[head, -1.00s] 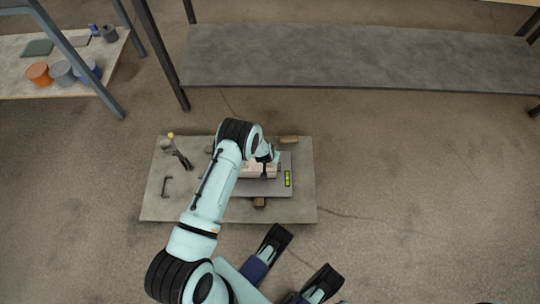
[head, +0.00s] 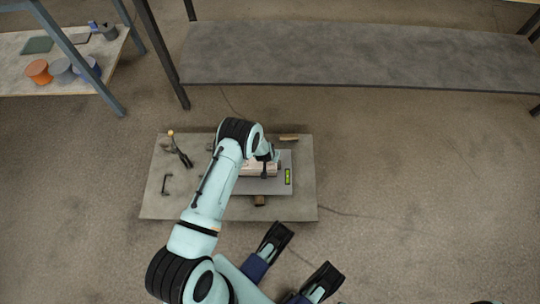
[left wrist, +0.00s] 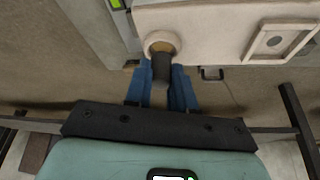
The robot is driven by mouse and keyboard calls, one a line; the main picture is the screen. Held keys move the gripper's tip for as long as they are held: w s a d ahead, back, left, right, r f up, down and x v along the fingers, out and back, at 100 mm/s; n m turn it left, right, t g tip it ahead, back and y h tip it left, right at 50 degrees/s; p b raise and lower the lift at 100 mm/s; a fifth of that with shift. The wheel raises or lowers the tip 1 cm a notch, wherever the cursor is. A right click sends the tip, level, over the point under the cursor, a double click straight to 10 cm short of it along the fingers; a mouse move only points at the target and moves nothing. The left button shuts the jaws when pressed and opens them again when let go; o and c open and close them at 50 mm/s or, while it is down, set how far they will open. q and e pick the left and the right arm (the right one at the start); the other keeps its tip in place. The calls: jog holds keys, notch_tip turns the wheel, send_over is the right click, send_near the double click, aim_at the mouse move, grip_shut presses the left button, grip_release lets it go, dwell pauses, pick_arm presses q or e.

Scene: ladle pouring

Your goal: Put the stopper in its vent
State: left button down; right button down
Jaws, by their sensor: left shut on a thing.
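A pale mould block (head: 258,173) lies on a grey plate with a green-lit level (head: 288,176), partly hidden by my left arm. My left gripper (head: 268,167) is at the mould, its fingers hardly visible in the head view. In the left wrist view the mould (left wrist: 210,30) shows a round ringed vent (left wrist: 162,42). The blue fingers of my left gripper (left wrist: 162,88) are shut on a dark cylindrical stopper (left wrist: 162,68). Its end overlaps the lower part of the vent ring; I cannot tell whether it enters the hole.
A framed square opening (left wrist: 275,42) is on the mould's right side. A long grey shelf (head: 350,57) stands behind, with open floor between.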

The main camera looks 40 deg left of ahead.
pick_arm(q)
jog(key=shift+f, duration=0.75)
dwell(0.4)
jog(key=shift+s+f, duration=0.15)
jog(key=shift+f, duration=0.1)
jog(key=c, duration=0.9)
grip_release()
jog(key=shift+o, duration=0.2)
jog(key=shift+d, duration=0.3)
jog(key=a+p+v, duration=0.1)
jog(key=p+v, duration=0.4)
jog(key=v, duration=0.8)
jog(key=shift+r, duration=0.4)
pick_arm(e)
jog(key=w+a+r+t, duration=0.1)
jog(key=w+r+t, duration=0.3)
jog(key=w+r, duration=0.3)
jog(key=w, duration=0.3)
jog(key=shift+w+a+n, duration=0.2)
jog(key=shift+w+n, duration=0.1)
jog(key=shift+n, duration=0.1)
jog(key=shift+r, duration=0.1)
